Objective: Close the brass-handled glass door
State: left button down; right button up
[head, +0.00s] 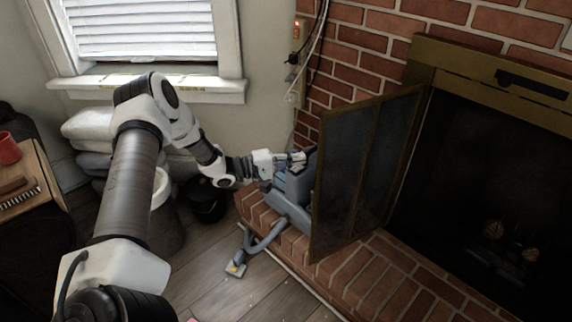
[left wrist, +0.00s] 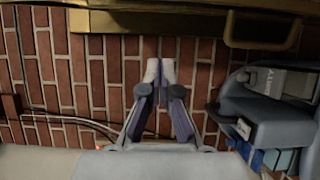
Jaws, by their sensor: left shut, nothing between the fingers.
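The glass door (head: 365,165) has dark panels in a brass-coloured frame. It stands swung open, out from the fireplace opening toward the left of the head view. My left gripper (head: 301,157) is at the left of the door, partly overlapped by the vacuum and close to the door's outer face. In the left wrist view its fingers (left wrist: 160,72) are together with nothing between them. A brass-coloured bar (left wrist: 150,20) and a brass loop like a handle (left wrist: 262,43) lie beyond the fingertips at the top; I see no contact. My right gripper is out of view.
A grey-blue vacuum (head: 290,188) stands on the brick hearth (head: 385,270) beside the door; it also shows in the left wrist view (left wrist: 265,125). The dark firebox (head: 480,190) is open at right. A dark pot (head: 207,198) stands below my arm.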

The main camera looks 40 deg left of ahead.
aim_at(317, 166)
pick_arm(q)
jog(key=d, duration=0.2)
jog(key=w+d, duration=0.1)
jog(key=d, duration=0.2)
jog(key=shift+w+d+b, duration=0.25)
jog(key=shift+d+b, duration=0.05)
jog(key=shift+d, duration=0.05)
jog(key=shift+s+d, duration=0.1)
jog(key=shift+d, duration=0.05)
